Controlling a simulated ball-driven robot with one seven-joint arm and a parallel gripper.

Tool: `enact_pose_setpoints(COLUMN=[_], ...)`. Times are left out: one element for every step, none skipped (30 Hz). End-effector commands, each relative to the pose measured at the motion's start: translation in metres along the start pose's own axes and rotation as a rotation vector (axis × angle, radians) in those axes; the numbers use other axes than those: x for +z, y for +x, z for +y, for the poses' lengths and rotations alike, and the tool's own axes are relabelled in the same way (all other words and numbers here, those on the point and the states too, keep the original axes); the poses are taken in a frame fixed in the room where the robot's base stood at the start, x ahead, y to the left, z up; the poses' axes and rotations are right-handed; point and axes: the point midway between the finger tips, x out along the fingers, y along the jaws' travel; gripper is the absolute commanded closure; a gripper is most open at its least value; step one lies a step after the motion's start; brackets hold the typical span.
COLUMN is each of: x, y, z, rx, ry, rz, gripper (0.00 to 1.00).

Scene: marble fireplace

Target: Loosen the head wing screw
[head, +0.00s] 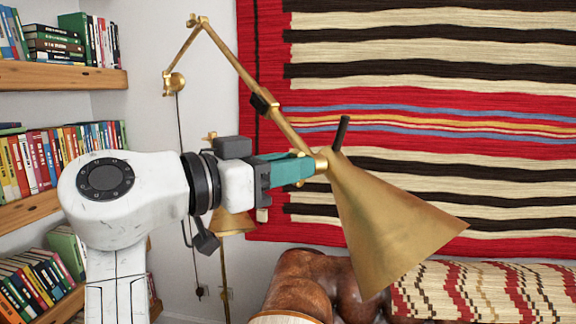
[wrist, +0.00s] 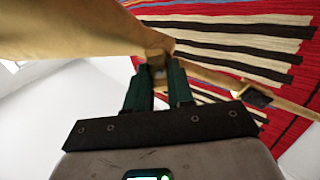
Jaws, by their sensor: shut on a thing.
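A brass wall lamp with a cone-shaped shade (head: 395,220) hangs at the end of a jointed brass arm (head: 232,62). In the wrist view the shade (wrist: 75,32) fills the upper left. My gripper (head: 312,167) reaches in from the left to the joint between arm and shade. Its teal fingers are shut on a small brass piece there, which looks like the head wing screw (wrist: 158,72). The fingers hide most of the screw. A dark handle (head: 341,133) sticks up from the top of the shade.
A striped woven rug (head: 430,85) hangs on the wall behind the lamp. Bookshelves (head: 60,75) line the left side. A brown leather seat (head: 310,280) with a patterned throw (head: 500,288) is below the shade. A second brass lamp (head: 232,222) stands behind my gripper.

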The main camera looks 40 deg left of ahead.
Motion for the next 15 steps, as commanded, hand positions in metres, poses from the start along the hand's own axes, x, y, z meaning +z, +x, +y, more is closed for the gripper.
enact_pose_setpoints(x=[-0.0003, -0.0003, -0.0004, -0.0006, -0.0007, -0.0009, -0.001, -0.0012, -0.0014, -0.0015, -0.0018, -0.0022, -0.0025, -0.0026, -0.0029], y=[-0.0001, -0.0001, -0.0001, -0.0001, -0.0001, 0.0, 0.0, 0.0002, 0.0004, 0.0005, 0.0004, 0.0001, 0.0, 0.0001, 0.0002], z=[0.0001, 0.0001, 0.0, 0.0, 0.0, -0.0001, -0.0001, -0.0002, -0.0002, -0.0002, -0.0003, -0.0004, -0.0006, -0.0007, -0.001], rx=[0.0, 0.0, 0.0, 0.0, 0.0, 0.0, 0.0, 0.0, 0.0, 0.0, 0.001, 0.001, 0.001, 0.0, 0.0], ry=[0.0, -0.001, -0.004, -0.007, -0.011, -0.019, -0.027, -0.036, -0.05, -0.063, -0.078, -0.1, -0.119, -0.139, -0.168], rz=[0.0, 0.0, 0.0, 0.0, 0.001, 0.001, 0.001, 0.001, 0.0, 0.0, 0.001, 0.001, 0.001, 0.001, 0.001], gripper=[1.0, 1.0, 1.0, 1.0, 1.0, 1.0, 1.0, 1.0, 1.0, 1.0, 1.0, 1.0, 1.0, 1.0, 1.0])
